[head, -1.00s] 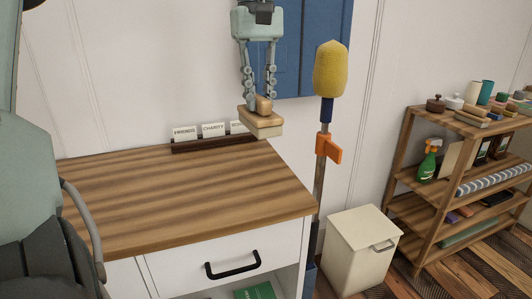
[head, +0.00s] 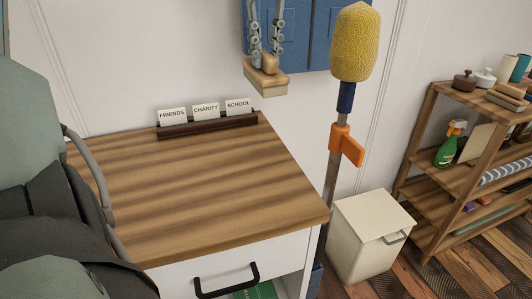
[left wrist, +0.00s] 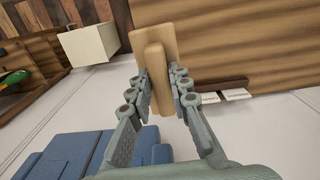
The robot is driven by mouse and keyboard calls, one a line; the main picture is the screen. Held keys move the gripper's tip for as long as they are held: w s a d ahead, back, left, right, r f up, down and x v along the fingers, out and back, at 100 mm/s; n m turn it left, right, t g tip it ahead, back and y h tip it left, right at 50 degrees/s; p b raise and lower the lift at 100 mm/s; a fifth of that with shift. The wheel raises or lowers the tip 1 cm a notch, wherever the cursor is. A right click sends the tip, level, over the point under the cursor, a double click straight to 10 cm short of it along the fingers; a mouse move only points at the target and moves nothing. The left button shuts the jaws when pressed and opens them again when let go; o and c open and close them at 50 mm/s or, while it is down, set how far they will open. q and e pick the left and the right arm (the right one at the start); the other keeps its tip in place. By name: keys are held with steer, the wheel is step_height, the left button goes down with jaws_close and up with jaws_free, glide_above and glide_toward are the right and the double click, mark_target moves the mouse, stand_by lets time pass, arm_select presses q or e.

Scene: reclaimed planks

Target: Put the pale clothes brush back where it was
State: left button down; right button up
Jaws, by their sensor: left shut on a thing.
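The pale clothes brush (head: 266,82) is held in my left gripper (head: 267,58), above the back right of the wooden cabinet top and in front of the blue wall cabinet. In the left wrist view the brush (left wrist: 153,42) lies between the two fingers of the gripper (left wrist: 160,92), which are shut on its handle. The brush is clear of the cabinet top (head: 200,200). My right gripper is not in view.
A dark card holder (head: 208,125) with FRIENDS, CHARITY and SCHOOL cards stands at the cabinet's back edge. A yellow duster (head: 356,45) on a pole stands right of the cabinet. A cream bin (head: 368,235) and wooden shelves (head: 455,180) are further right. The cabinet top is otherwise clear.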

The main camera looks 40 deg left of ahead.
arm_select(q)
step_height(320, 180, down, 17)
steer(key=shift+f, duration=0.1)
steer(key=shift+s+f, duration=0.2)
steer(key=shift+f, duration=0.05)
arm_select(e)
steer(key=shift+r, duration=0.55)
arm_select(q)
steer(key=c, duration=1.2)
jaws_free()
steer(key=shift+f+b, duration=0.15)
steer(key=shift+b, duration=0.15)
steer(key=o, duration=0.4)
steer(key=shift+w, duration=0.15)
steer(key=shift+o, duration=0.2)
